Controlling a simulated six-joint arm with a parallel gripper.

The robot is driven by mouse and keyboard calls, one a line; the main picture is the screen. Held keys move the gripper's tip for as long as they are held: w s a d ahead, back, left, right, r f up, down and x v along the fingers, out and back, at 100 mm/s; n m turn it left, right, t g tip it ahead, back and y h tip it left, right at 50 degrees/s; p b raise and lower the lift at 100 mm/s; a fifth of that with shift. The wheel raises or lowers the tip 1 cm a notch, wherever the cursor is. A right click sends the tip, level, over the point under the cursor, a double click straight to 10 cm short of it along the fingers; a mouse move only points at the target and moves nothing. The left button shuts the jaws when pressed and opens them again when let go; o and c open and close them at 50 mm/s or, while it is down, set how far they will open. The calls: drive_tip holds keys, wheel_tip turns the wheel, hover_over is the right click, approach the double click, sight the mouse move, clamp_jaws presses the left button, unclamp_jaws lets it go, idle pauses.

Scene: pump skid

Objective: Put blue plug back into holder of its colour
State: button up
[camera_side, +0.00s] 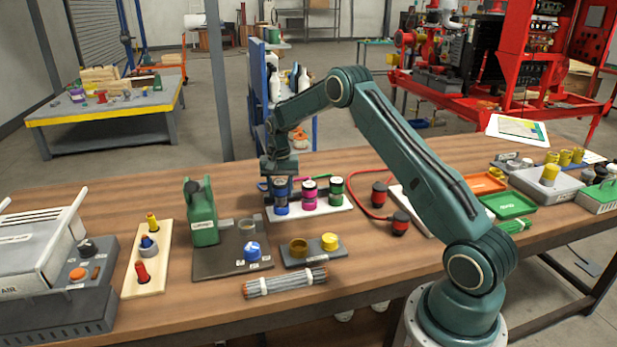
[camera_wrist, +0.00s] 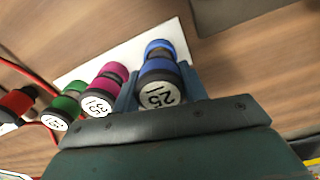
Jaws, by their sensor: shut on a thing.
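The blue plug (camera_wrist: 160,72), with a dark rim and a white label marked 25, sits between the fingers of my gripper (camera_wrist: 157,88). In the side view my gripper (camera_side: 279,183) points down at the left end of a white board (camera_side: 338,208), shut on the plug. A blue holder (camera_wrist: 158,46) shows in line with the plug, and it also shows in the side view (camera_side: 281,209). The plug looks upright over or in it; I cannot tell whether it is fully seated. The gripper hides part of the plug.
A magenta plug and holder (camera_side: 309,196) and a green pair (camera_side: 336,193) stand close to the right on the same board. A red hose (camera_side: 361,207) lies beyond.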

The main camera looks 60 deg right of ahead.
drive_tip(key=shift+f, duration=1)
idle(0.4)
drive_tip(key=o, duration=1.2)
drive_tip(key=shift+r, duration=0.1)
wheel_tip(320, 180, up, 14)
drive_tip(key=shift+f, duration=0.15)
idle(0.4)
